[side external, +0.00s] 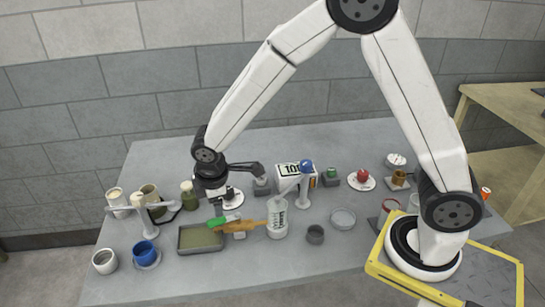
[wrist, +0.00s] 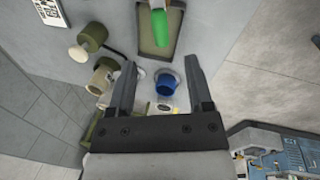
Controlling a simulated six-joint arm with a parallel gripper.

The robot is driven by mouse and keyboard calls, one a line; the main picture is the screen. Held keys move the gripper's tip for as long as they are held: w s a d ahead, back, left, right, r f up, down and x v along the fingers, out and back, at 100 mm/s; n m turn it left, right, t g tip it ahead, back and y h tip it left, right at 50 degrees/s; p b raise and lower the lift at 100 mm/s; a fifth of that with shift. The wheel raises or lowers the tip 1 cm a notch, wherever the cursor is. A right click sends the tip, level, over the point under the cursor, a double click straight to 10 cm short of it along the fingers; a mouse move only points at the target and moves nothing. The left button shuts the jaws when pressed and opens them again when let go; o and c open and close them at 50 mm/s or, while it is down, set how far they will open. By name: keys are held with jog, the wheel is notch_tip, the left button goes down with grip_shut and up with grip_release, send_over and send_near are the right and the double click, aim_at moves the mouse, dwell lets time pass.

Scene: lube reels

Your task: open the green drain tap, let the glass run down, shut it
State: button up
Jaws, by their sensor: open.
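The green drain tap lever (side external: 216,221) sits at the left end of a brass-brown spout (side external: 240,226). The spout reaches left from a clear graduated glass (side external: 277,219); the fluid level in it is too small to tell. In the wrist view the green lever (wrist: 159,29) shows at the top, over the drip tray (wrist: 146,46). My gripper (side external: 214,199) is just above and behind the lever in the side view, apart from it. In the wrist view its two fingers (wrist: 160,68) are spread with nothing held between them. The glass is not seen in the wrist view.
The tray (side external: 186,249) lies below the lever's left side. A blue cup (side external: 145,252) and a white cup (side external: 104,261) stand left, near a white post with arms.

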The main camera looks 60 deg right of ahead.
aim_at(218, 219)
jog(key=shift+w+d+f, duration=0.15)
jog(key=shift+w+f, duration=0.05)
jog(key=shift+f, duration=1)
jog(key=shift+w+d+f, duration=0.1)
jog(key=shift+w+f, duration=0.1)
jog(key=shift+f, duration=1.05)
jog(key=shift+w+d+f, duration=0.15)
jog(key=shift+w+f, duration=0.05)
jog(key=shift+f, duration=1)
grip_shut()
